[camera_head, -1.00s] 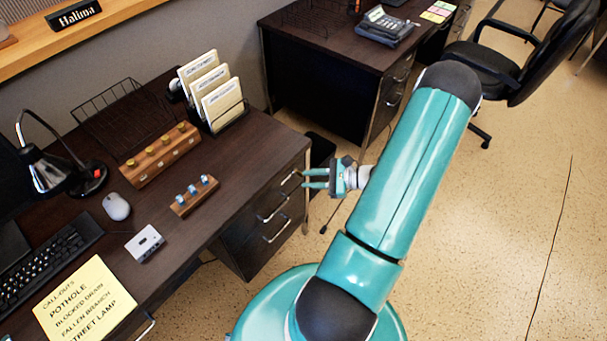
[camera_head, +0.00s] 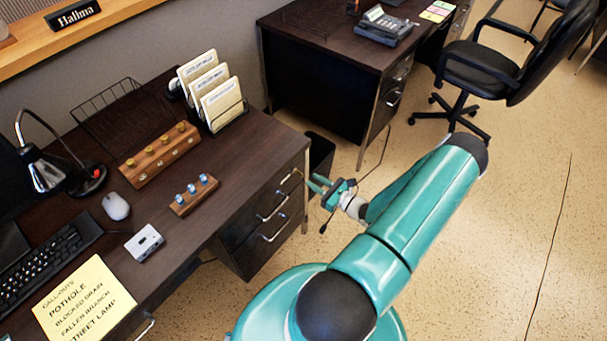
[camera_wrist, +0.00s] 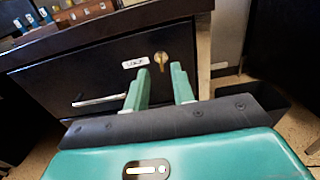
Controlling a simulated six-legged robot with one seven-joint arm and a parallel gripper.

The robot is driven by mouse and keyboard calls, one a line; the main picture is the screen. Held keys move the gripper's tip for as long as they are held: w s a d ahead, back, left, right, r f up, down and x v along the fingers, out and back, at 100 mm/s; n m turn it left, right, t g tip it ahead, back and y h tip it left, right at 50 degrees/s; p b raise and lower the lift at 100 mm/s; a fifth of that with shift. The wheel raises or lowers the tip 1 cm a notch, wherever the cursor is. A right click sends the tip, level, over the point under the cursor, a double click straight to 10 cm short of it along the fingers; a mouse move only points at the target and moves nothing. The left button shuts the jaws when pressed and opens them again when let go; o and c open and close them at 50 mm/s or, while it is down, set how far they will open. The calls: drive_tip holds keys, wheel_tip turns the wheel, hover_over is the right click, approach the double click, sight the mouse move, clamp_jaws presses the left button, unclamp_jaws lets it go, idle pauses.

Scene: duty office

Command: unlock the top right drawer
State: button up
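The top right drawer (camera_wrist: 95,80) of the dark desk is closed, with a small white label (camera_wrist: 135,62) and a bar handle (camera_wrist: 100,100). A brass-coloured piece (camera_wrist: 161,61), which looks like a key in the lock, stands out at the upper right of the drawer front. My gripper (camera_wrist: 161,72) is open and empty in the wrist view, its two fingers pointing at the drawer front on either side below the brass piece. In the head view my gripper (camera_head: 315,184) is just right of the desk's drawer stack (camera_head: 268,215); the brass piece cannot be made out there.
On the desk stand a wooden block with brass knobs (camera_head: 160,155), a smaller block with blue-topped pieces (camera_head: 194,194), a file holder (camera_head: 214,92), a mouse (camera_head: 116,206) and a lamp (camera_head: 45,172). A dark bin (camera_head: 320,150) stands beside the desk. Open floor lies to the right.

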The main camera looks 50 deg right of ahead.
drive_tip(key=w, duration=0.5)
drive_tip(key=shift+w+a, duration=0.3)
drive_tip(key=shift+w, duration=0.05)
clamp_jaws()
